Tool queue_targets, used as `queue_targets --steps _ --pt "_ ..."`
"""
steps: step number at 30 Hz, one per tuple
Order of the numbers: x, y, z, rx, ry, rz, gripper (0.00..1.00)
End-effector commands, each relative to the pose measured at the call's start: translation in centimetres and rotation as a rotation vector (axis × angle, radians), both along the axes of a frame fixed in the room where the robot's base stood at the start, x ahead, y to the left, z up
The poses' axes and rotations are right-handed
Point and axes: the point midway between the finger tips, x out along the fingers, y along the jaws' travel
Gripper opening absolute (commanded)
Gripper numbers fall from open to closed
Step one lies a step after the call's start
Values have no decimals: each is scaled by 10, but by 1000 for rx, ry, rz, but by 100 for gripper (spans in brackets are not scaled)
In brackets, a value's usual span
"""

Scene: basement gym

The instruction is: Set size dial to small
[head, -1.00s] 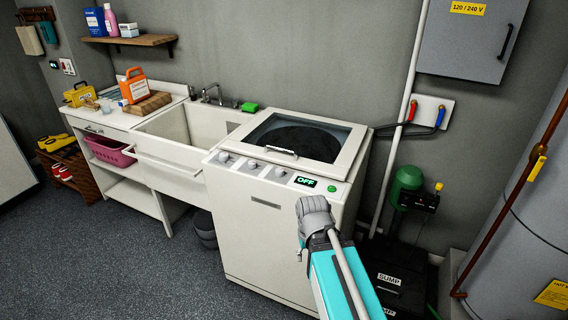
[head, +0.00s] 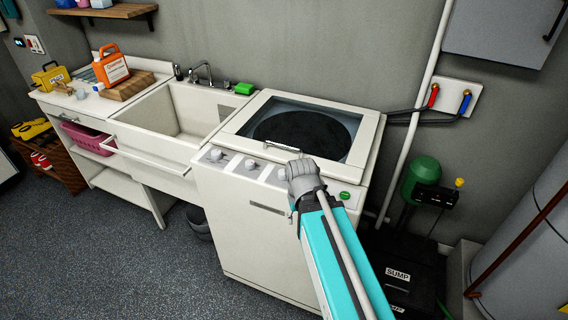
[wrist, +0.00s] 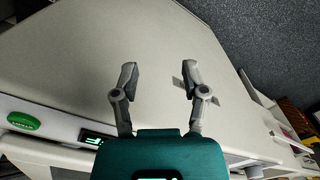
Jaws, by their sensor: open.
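The white washer (head: 245,240) has a slanted control strip with grey dials: a left one (head: 215,155), a middle one (head: 250,164) and a right one (head: 282,174), which my wrist partly covers. I cannot read which is the size dial or its setting. In the head view my arm reaches in front of the strip's right half. In the wrist view my gripper (wrist: 160,77) is open and empty, its two fingers spread before the washer's plain front. The lit display (wrist: 93,138) shows at lower left there; my wrist hides it in the head view.
A green button (head: 345,195) sits at the strip's right end. The glass lid (head: 340,135) is closed. A sink (head: 175,125) adjoins on the left. A black sump box (head: 400,260) and green pump (head: 424,170) stand right. The floor at front left is clear.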

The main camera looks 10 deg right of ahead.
Motion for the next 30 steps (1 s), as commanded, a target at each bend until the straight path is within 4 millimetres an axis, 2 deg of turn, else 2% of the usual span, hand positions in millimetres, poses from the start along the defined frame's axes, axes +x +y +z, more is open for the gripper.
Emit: queue_targets --steps 14,18,20,26,30 --pt "0 0 0 0 0 0 57" --pt "1 0 1 0 0 -3 81" --pt "3 0 4 0 0 -8 84" --pt "19 4 23 0 0 -57 84" --pt "39 7 46 0 0 -128 84"
